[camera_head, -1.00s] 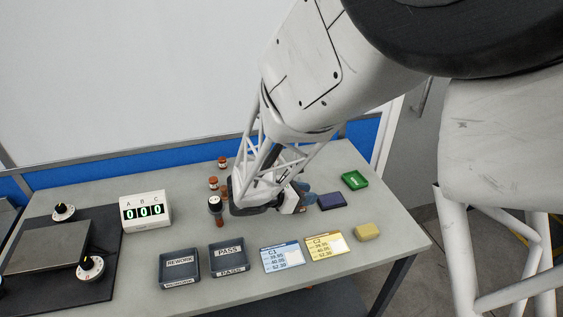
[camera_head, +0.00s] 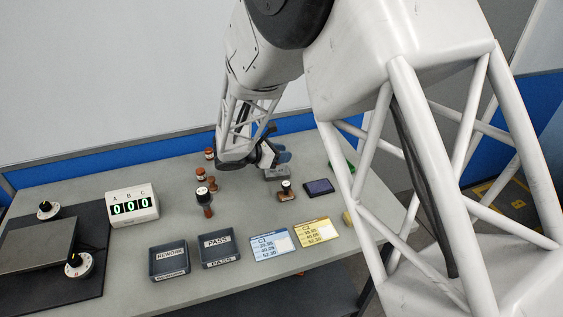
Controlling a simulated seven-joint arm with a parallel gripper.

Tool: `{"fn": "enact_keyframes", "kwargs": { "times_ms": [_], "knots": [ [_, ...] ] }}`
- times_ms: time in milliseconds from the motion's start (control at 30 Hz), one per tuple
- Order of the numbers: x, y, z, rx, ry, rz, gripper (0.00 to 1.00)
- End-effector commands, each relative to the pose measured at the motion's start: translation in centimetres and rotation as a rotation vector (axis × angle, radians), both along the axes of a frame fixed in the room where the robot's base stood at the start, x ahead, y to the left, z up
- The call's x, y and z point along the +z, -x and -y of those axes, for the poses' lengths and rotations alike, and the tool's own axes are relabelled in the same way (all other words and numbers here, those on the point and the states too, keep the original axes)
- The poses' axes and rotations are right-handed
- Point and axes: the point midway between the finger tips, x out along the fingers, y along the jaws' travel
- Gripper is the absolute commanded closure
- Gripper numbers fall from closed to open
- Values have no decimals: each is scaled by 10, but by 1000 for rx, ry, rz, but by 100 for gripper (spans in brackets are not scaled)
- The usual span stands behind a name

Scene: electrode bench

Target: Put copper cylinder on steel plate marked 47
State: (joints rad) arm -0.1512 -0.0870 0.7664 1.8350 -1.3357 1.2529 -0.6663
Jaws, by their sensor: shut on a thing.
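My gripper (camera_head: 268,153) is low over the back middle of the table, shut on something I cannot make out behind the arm. A small grey block (camera_head: 277,175) shows just below it. Several copper-brown pieces stand left of my gripper: one at the back (camera_head: 209,153), a short one (camera_head: 212,186), and one with a black and white top (camera_head: 205,201). Another brown piece with a black and white top (camera_head: 286,190) stands to the right. A grey metal plate (camera_head: 38,245) lies on a black base at the left. No 47 is legible anywhere.
A counter box (camera_head: 132,205) reads 000. REWORK (camera_head: 170,262) and PASS (camera_head: 220,251) trays and blue (camera_head: 271,244) and yellow (camera_head: 316,232) cards line the front. A dark purple pad (camera_head: 319,187) lies at right. Two dials flank the plate. My arm hides the right end.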

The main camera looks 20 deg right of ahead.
Motion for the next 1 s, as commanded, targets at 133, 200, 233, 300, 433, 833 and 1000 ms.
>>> {"fn": "enact_keyframes", "kwargs": {
  "times_ms": [133, 200, 233, 300, 433, 833, 1000],
  "knots": [
    [0, -1, 0, 0, 0, 1, 100],
    [0, -1, 0, 0, 0, 1, 100],
    [0, -1, 0, 0, 0, 1, 100],
    [0, -1, 0, 0, 0, 1, 100],
    [-5, -1, 0, 0, 0, 0, 100],
    [-35, 0, 0, 0, 1, 0, 100],
    [-35, -1, 0, 0, 1, 0, 100]
  ]
}}
